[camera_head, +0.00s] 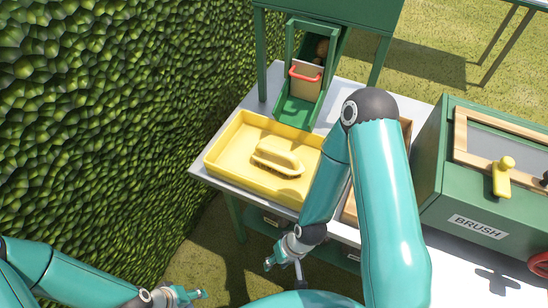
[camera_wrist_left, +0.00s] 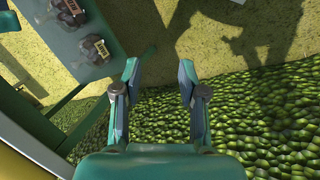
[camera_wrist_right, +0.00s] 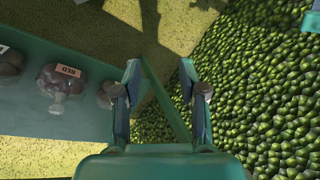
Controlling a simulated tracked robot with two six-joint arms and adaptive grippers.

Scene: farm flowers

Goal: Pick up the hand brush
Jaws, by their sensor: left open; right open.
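My left gripper (camera_head: 196,294) is low at the picture's bottom, apart from the table and brush. It is open and empty, as the left wrist view (camera_wrist_left: 160,75) shows. My right gripper (camera_head: 276,262) is below the table's front edge, nearer the picture's bottom than the brush. It is open with nothing between its fingers in the right wrist view (camera_wrist_right: 160,75). The brush shows in neither wrist view.
My right arm hides the tray's right end and part of a wooden box. A green cabinet labelled BRUSH (camera_head: 478,228) stands at the right. A hedge (camera_head: 90,130) fills the left; bagged bulbs (camera_wrist_right: 62,80) lie on a shelf.

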